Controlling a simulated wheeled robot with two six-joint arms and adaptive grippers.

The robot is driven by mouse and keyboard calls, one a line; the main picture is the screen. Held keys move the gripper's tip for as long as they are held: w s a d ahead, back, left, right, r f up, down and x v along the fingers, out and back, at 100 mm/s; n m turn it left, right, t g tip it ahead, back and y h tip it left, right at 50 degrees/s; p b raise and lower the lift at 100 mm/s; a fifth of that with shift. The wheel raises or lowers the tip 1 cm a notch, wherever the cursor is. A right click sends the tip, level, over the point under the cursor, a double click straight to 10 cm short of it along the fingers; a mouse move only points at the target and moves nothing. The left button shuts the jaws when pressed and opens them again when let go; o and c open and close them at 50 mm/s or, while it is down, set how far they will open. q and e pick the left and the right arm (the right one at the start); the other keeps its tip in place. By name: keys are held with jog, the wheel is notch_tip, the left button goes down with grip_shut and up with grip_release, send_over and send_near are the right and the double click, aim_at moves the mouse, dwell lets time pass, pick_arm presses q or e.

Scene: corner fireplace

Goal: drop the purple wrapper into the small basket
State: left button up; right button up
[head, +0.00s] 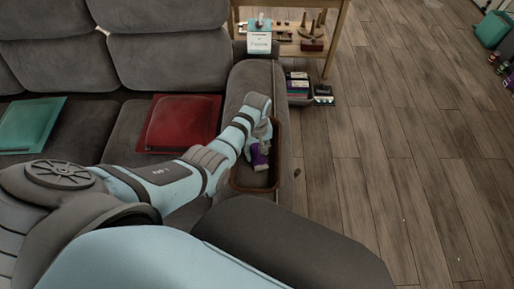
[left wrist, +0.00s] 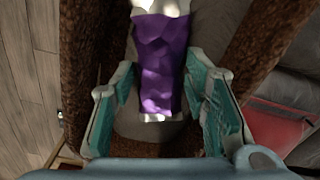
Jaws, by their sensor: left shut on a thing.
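The small basket (head: 278,150) is brown, with an open top, and sits on the sofa's right arm. Its brown woven walls (left wrist: 92,50) show on both sides in the left wrist view. My left gripper (head: 262,143) reaches over the basket and points down into it. It is shut on the purple wrapper (head: 259,159), which is over the basket's opening. In the left wrist view the wrapper (left wrist: 160,62), purple with pale ends, lies between the fingers of my left gripper (left wrist: 160,85). I cannot tell whether it touches the basket's bottom. My right gripper is not in view.
A red cushion (head: 180,122) and a teal cushion (head: 28,125) lie on the grey sofa (head: 160,60). A wooden shelf (head: 335,40) with small items and a dark tray (head: 298,99) of boxes stand beyond.

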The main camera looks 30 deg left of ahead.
pick_arm(q)
jog(key=shift+s, duration=0.15)
jog(key=o, duration=0.8)
